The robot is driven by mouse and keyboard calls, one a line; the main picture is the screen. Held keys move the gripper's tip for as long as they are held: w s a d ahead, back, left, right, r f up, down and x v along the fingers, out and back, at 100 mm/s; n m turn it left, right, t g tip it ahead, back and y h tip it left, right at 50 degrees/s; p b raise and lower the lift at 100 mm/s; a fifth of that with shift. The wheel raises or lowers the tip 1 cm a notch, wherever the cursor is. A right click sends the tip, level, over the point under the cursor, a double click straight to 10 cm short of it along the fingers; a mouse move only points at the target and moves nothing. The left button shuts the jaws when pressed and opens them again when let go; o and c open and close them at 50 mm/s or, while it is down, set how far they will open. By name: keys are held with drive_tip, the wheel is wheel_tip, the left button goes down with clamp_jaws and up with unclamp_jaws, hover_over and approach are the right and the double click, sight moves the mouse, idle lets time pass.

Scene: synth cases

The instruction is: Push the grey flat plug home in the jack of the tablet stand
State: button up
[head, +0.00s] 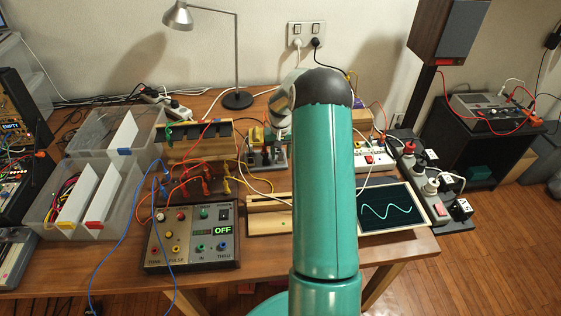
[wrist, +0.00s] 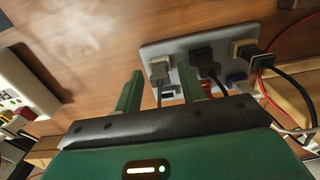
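A grey flat plug (wrist: 159,71) with a dark cable stands at the left end of a light grey panel with jacks (wrist: 150,50), which I take to be the tablet stand, in the wrist view. How deep the plug sits in its jack I cannot tell. My gripper (wrist: 161,79) is open, its two green fingers on either side of the plug, with a visible gap on each side. A grey stand with plugs (head: 266,158) shows just left of the arm there; the grey plug cannot be made out.
A control box (head: 190,237), clear bins (head: 128,172) and a tablet-like screen (head: 392,208) stand around the bench.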

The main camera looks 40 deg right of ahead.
sight(281, 153)
clamp_jaws()
drive_tip(key=shift+r, duration=0.1)
drive_tip(key=shift+r, duration=0.55)
drive_tip(key=shift+r, duration=0.35)
drive_tip(key=shift+r, duration=0.65)
drive_tip(key=shift+r, duration=0.25)
